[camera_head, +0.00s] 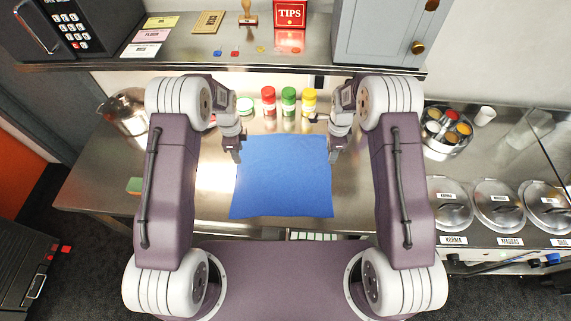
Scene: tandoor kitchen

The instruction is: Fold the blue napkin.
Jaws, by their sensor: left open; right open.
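The blue napkin (283,178) lies flat and spread out on the steel counter in the middle of the head view. My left gripper (236,157) is open at the napkin's far left corner. My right gripper (332,157) is open at its far right corner. Both are pointed down, and I cannot tell whether either touches the cloth. The gripper tips partly cover the napkin's far corners.
Red, green and yellow-capped jars (288,101) stand behind the napkin. A steel pot (127,113) is at the left. Lidded containers (494,206) and a spice tin (447,130) are at the right. A shelf (250,57) spans the back.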

